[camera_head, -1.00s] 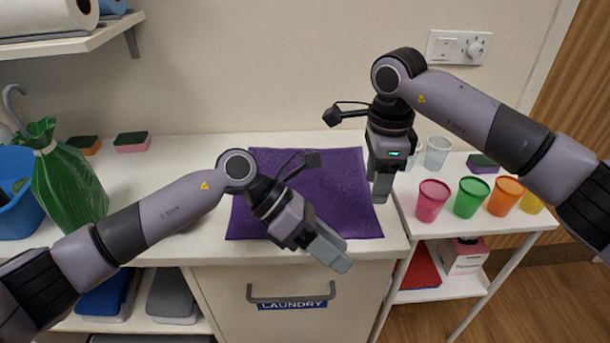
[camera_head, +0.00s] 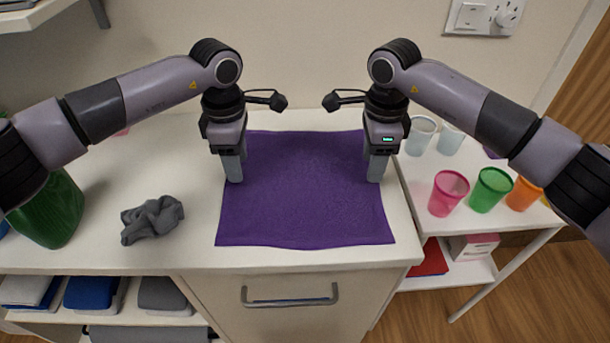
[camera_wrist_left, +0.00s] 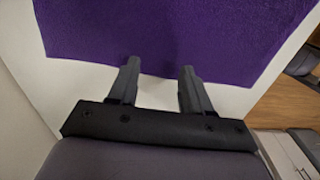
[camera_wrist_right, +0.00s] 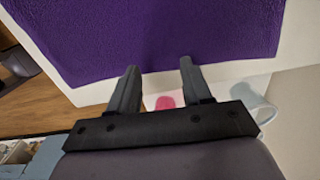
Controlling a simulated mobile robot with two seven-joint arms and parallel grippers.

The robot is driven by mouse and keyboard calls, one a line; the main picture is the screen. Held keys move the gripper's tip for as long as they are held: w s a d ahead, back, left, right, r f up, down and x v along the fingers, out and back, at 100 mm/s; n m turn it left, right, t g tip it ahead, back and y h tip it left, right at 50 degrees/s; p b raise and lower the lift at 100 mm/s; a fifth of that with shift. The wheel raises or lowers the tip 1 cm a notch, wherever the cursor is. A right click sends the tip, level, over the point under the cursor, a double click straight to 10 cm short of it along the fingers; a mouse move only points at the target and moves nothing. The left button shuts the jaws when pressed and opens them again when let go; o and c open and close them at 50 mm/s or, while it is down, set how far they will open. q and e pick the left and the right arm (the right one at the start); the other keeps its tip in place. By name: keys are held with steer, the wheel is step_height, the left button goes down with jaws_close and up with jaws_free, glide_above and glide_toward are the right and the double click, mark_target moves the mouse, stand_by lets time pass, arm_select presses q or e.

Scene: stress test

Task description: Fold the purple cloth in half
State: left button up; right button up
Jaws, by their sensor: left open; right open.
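The purple cloth (camera_head: 305,200) lies flat and spread out on the white counter, its front edge close to the counter's front. My left gripper (camera_head: 234,180) points down at the cloth's left edge, toward the back. In the left wrist view its open fingers (camera_wrist_left: 160,75) reach the edge of the cloth (camera_wrist_left: 170,30), with nothing held. My right gripper (camera_head: 374,180) points down at the cloth's right edge, at about the same depth. In the right wrist view its open fingers (camera_wrist_right: 158,75) are at the cloth's edge (camera_wrist_right: 150,35), also empty. Part of the cloth's back edge is hidden by the grippers.
A crumpled grey cloth (camera_head: 152,219) and a green bag (camera_head: 50,212) are on the counter at left. At right, a lower side table holds pink (camera_head: 448,193), green (camera_head: 490,190) and orange cups (camera_head: 524,194) and clear cups (camera_head: 420,135). The counter between is clear.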

arm_select(q)
steer(key=shift+f, duration=1)
arm_select(e)
steer(key=shift+f, duration=1)
arm_select(q)
steer(key=shift+f, duration=0.2)
arm_select(e)
steer(key=shift+f, duration=0.15)
arm_select(q)
jaws_close()
arm_select(e)
jaws_close()
arm_select(q)
steer(key=shift+r, duration=0.1)
